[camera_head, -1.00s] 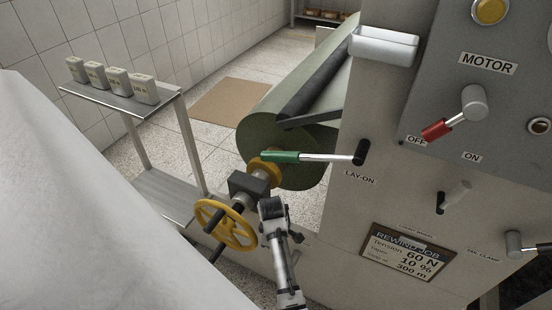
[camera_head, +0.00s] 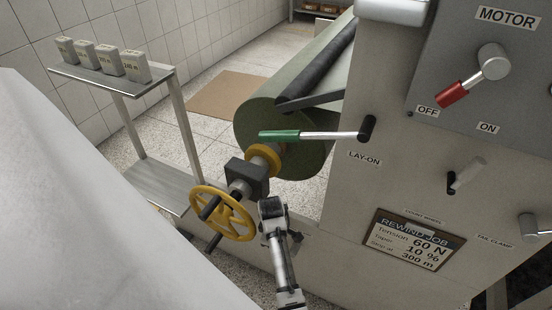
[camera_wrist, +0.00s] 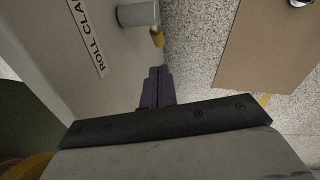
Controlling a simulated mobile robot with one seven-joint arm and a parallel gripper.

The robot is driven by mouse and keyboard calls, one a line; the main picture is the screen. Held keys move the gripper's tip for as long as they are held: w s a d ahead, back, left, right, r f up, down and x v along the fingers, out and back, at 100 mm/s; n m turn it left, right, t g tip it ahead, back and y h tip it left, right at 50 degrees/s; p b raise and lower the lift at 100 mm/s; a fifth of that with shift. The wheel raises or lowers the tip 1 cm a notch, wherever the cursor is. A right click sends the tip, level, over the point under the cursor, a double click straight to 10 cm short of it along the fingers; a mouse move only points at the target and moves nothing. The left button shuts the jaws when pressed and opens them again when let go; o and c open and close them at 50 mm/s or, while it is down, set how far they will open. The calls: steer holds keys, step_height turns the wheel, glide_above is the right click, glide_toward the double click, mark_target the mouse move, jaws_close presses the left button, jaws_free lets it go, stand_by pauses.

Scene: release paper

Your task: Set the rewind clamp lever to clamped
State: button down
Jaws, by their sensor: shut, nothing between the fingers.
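In the wrist view a grey round hub (camera_wrist: 138,14) with a short yellow-tipped lever (camera_wrist: 157,37) stands out from a pale panel. The label (camera_wrist: 87,35) beside it reads "ROLL CLA", with the rest cut off. The lever's clamped side is not marked in view. My gripper (camera_wrist: 157,88) has its dark fingers together and empty. They point toward the lever, apparently with a gap between. In the head view part of my arm (camera_head: 277,245) rises from the bottom, but I cannot make out the fingertips or the roll clamp lever there.
A green-handled lay-on lever (camera_head: 279,136) and yellow handwheel (camera_head: 226,226) are near my arm. A red-handled motor lever (camera_head: 453,95) sits on the grey panel. The tail clamp knob (camera_head: 530,228) is at right. A shelf stand (camera_head: 181,128) is at left. A brown mat (camera_head: 228,95) lies behind.

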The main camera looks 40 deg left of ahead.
steer(key=f, duration=0.6)
steer(key=w+f, duration=0.1)
steer(key=f, duration=0.2)
steer(key=shift+w+a, duration=0.1)
steer(key=shift+a, duration=0.1)
steer(key=shift+f, duration=0.2)
steer(key=shift+d+f, duration=0.1)
steer(key=shift+f, duration=0.35)
steer(key=shift+w+d+f+p, duration=0.1)
steer(key=shift+d+f+p, duration=0.2)
steer(key=shift+f, duration=0.3)
steer(key=shift+w+d+f+p, duration=0.1)
steer(key=shift+d+f+p, duration=0.15)
steer(key=shift+f, duration=0.3)
steer(key=shift+d+f+h, duration=0.3)
steer(key=shift+f+h, duration=0.05)
steer(key=shift+h, duration=0.35)
steer(key=shift+d, duration=0.1)
stand_by(0.6)
step_height(320, 180, up, 20)
steer(key=p, duration=0.1)
stand_by(0.3)
